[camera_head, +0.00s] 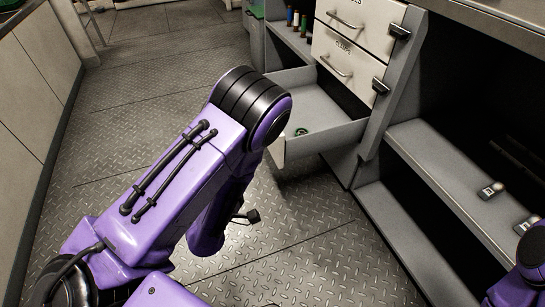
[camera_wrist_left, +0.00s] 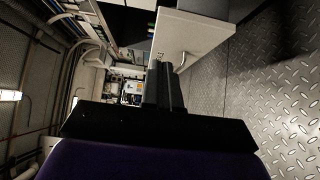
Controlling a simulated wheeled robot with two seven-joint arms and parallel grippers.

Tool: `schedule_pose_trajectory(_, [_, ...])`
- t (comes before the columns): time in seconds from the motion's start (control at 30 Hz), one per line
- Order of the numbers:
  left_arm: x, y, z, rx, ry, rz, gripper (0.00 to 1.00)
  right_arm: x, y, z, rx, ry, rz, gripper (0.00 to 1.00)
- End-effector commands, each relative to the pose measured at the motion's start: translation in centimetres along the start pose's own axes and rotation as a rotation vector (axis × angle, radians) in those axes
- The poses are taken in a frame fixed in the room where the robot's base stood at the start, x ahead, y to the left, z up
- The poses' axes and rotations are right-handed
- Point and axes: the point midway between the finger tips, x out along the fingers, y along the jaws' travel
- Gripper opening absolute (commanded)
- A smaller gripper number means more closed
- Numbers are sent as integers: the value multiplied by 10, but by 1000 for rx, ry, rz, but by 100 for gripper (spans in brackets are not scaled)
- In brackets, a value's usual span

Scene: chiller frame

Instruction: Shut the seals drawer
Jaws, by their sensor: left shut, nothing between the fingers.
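The open drawer (camera_head: 330,137) is the lowest of the cabinet's drawers and is pulled well out. A small green ring (camera_head: 301,131) lies inside it. Much of its front is hidden behind my left arm in the head view. In the left wrist view the pale drawer front (camera_wrist_left: 200,38) with its bar handle (camera_wrist_left: 182,63) is ahead. My left gripper (camera_wrist_left: 164,72) is shut and empty, with its tips close to the front beside the handle. I cannot tell whether they touch. My right gripper is out of view.
Two closed drawers sit above, the upper (camera_head: 362,22) and the lower one (camera_head: 345,65), with latches at their right. Open shelves (camera_head: 445,165) with small metal parts stand to the right. The patterned metal floor (camera_head: 300,240) is clear. Part of my right arm shows at lower right.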

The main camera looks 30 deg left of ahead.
Motion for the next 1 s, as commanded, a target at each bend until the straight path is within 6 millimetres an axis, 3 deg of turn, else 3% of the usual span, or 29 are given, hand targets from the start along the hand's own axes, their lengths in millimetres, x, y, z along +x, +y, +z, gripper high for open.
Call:
schedule_pose_trajectory(0.47, [98,2,-1,3,4,3,0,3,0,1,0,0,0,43])
schedule_pose_trajectory(0.5, [102,1,7,3,1,1,0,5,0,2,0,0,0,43])
schedule_pose_trajectory(0.7, [119,1,24,4,2,-1,0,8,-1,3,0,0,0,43])
schedule_pose_trajectory(1.0, [122,2,28,5,3,-2,0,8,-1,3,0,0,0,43])
